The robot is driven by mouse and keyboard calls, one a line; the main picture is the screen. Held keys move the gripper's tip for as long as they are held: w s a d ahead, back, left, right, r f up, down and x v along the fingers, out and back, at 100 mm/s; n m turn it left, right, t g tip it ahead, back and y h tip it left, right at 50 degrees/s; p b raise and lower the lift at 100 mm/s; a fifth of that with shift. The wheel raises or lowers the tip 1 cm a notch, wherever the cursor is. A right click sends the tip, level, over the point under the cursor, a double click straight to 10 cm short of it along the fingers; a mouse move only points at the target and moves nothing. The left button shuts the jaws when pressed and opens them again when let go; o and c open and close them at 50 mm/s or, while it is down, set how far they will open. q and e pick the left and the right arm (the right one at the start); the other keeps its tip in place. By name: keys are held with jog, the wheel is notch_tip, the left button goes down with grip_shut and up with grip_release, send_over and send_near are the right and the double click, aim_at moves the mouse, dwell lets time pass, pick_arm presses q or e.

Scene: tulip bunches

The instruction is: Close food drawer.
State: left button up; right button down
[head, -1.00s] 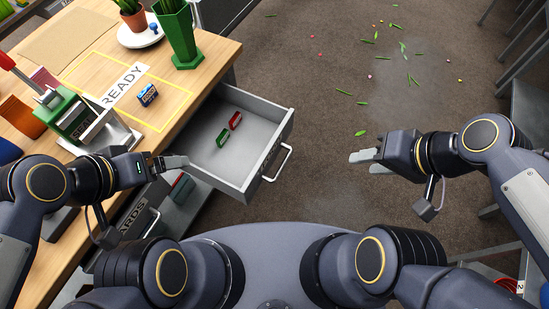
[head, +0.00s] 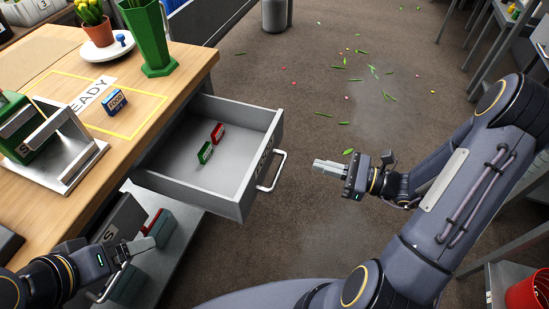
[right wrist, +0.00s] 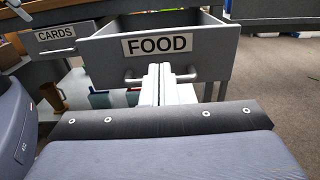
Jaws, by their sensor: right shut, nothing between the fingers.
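The grey food drawer (head: 228,203) stands pulled out from the wooden desk. A red packet (head: 217,133) and a green packet (head: 205,152) lie inside it. In the right wrist view its front (right wrist: 205,65) carries a FOOD label (right wrist: 157,45) and a bar handle (right wrist: 135,79). My right gripper (head: 318,166) is shut and empty, to the right of the drawer handle (head: 272,172), apart from it in the head view. In the right wrist view its fingertips (right wrist: 159,68) overlap the handle's middle. My left gripper (head: 138,244) is at the lower left, beside the lower drawer; its finger gap is unclear.
On the desk (head: 190,75) stand a green vase (head: 150,38), a potted plant (head: 97,30) and a blue packet (head: 115,102). Floor right of the drawer is open, with scattered leaves.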

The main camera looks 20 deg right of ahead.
aim_at(265, 151)
pick_arm(q)
jog(key=shift+f+b, duration=0.75)
jog(key=shift+f, duration=0.05)
pick_arm(e)
jog(key=x, duration=1.2)
jog(key=shift+w+a, duration=0.1)
jog(key=shift+a, duration=0.1)
jog(key=shift+a, duration=0.1)
